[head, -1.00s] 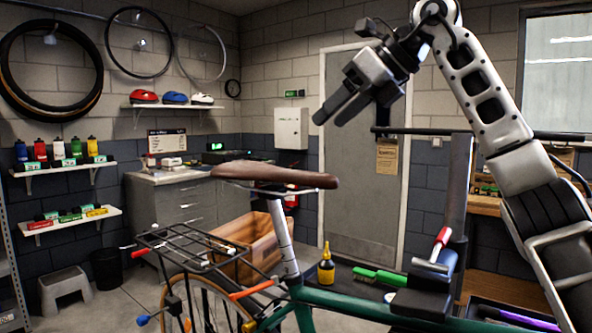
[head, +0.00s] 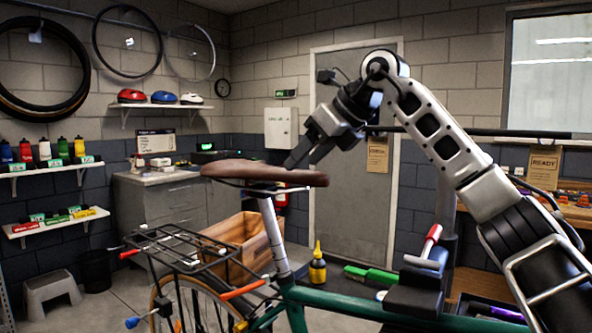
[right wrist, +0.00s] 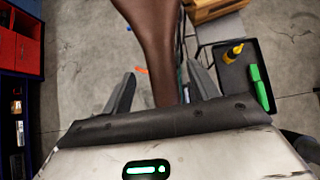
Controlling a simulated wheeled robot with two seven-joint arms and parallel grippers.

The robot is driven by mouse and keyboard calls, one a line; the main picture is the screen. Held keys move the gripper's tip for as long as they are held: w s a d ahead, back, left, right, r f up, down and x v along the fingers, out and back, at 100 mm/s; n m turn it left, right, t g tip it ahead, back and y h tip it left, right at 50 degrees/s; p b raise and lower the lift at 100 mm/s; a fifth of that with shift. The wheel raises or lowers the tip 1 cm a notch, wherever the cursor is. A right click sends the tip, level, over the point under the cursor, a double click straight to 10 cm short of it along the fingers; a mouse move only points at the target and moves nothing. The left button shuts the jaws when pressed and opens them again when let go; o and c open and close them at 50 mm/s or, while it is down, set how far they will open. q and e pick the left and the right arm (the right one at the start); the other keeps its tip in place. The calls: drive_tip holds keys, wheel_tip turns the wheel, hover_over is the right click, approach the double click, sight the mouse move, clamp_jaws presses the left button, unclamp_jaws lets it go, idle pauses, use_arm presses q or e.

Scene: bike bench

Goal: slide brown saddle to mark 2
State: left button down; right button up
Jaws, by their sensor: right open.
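The brown saddle (head: 245,172) sits level on top of the silver seatpost (head: 273,235) of a green bike frame (head: 345,303). Marks on the post are too small to read. My right gripper (head: 296,163) is open and empty, just above the nose half of the saddle. In the right wrist view the saddle (right wrist: 150,30) runs down between the two spread fingers (right wrist: 162,92), with a gap to each side. I cannot tell whether the fingertips reach down past its edges. My left gripper is not in view.
A red-handled tool (head: 430,243) stands near the clamp.

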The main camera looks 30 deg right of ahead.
sight(297, 168)
drive_tip(key=x, duration=0.4)
